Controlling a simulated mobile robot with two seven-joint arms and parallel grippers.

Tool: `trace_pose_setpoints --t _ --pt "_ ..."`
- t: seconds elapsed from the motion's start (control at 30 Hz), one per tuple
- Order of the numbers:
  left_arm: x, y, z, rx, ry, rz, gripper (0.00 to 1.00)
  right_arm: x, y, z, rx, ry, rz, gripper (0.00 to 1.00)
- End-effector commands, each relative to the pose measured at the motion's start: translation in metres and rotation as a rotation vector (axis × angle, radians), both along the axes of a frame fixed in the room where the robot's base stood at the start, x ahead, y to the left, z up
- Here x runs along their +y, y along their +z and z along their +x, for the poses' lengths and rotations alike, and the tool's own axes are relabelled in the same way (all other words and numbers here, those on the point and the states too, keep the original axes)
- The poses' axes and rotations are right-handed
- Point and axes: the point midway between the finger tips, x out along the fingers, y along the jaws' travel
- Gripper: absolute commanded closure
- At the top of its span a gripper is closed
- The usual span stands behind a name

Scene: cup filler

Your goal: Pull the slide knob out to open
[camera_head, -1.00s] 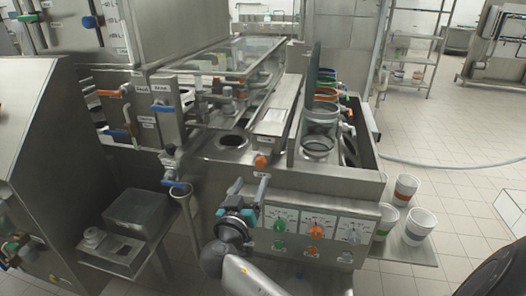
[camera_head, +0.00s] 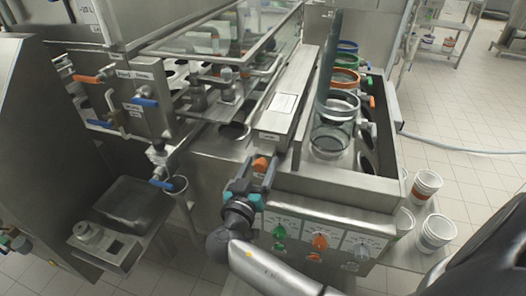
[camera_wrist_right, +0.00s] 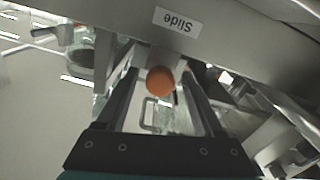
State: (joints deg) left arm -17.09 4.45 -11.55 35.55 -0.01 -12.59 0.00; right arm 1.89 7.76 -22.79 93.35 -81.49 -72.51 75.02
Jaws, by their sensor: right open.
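The slide knob (camera_head: 261,163) is a small orange knob on the front end of the long steel slide rail. It also shows in the right wrist view (camera_wrist_right: 160,80), below an upside-down label reading "Slide" (camera_wrist_right: 178,21). My right gripper (camera_head: 257,175) is open, its two dark fingers reaching up toward the knob from the front. In the right wrist view the gripper (camera_wrist_right: 157,90) has one finger on each side of the knob, with gaps visible. My left gripper is not in view.
Green, orange and white dials (camera_head: 320,242) sit on the front panel below. Clear cylinders (camera_head: 330,135) stand in the tray right of the rail. White cups (camera_head: 437,231) stand on a side shelf. A glass-topped box (camera_head: 225,45) is behind left.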

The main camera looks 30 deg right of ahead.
Motion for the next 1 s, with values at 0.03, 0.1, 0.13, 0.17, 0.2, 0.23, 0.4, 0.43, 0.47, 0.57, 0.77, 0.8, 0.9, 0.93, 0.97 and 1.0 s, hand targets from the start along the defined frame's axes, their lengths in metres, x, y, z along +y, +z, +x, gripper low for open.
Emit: trace_pose_setpoints --t 0.03,0.1,0.13,0.17,0.2,0.23,0.4,0.43,0.47,0.57,0.77,0.8,0.9,0.93,0.97,1.0 --pt "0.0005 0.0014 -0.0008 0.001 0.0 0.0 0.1 0.0011 0.0 -0.0015 0.001 0.0 0.0 0.31" --pt "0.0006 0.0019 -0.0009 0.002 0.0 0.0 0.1 0.0018 -0.0004 -0.0024 0.001 0.0 0.001 0.31" --pt "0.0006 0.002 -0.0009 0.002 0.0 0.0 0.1 0.0019 -0.0004 -0.0027 0.001 0.0 0.001 0.31" --pt "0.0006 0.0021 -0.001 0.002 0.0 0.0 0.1 0.0021 -0.0005 -0.003 0.001 0.0 0.001 0.31" --pt "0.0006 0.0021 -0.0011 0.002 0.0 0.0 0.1 0.0021 -0.0006 -0.0031 0.001 0.0 0.001 0.31" --pt "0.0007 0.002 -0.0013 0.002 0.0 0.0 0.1 0.0021 -0.0007 -0.0032 0.001 0.0 0.001 0.31" --pt "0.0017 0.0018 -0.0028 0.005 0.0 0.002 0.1 0.002 -0.0007 -0.0032 0.0 -0.001 0.001 0.31" --pt "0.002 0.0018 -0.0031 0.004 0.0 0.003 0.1 0.002 -0.0007 -0.0031 0.0 -0.001 0.001 0.32" --pt "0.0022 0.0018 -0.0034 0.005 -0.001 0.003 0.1 0.002 -0.0006 -0.0031 0.0 -0.001 0.001 0.35" --pt "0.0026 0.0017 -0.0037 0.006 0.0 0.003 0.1 0.0019 -0.0005 -0.003 0.0 -0.001 0.001 0.47" --pt "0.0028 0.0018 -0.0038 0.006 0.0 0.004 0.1 0.0019 -0.0004 -0.0029 0.0 -0.001 0.001 0.69" --pt "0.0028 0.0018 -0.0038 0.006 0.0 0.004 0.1 0.0018 -0.0003 -0.003 0.0 -0.001 0.001 0.74" --pt "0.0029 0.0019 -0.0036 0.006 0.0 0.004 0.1 0.0017 -0.0003 -0.0029 0.0 -0.001 0.0 0.85" --pt "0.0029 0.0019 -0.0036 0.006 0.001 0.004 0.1 0.0017 -0.0002 -0.0029 0.0 -0.001 0.0 0.88" --pt "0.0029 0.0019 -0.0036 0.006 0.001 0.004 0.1 0.0017 -0.0002 -0.0029 0.0 -0.001 0.0 0.92" --pt "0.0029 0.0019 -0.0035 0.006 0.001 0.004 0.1 0.0017 -0.0002 -0.0028 0.0 -0.001 0.0 0.96"
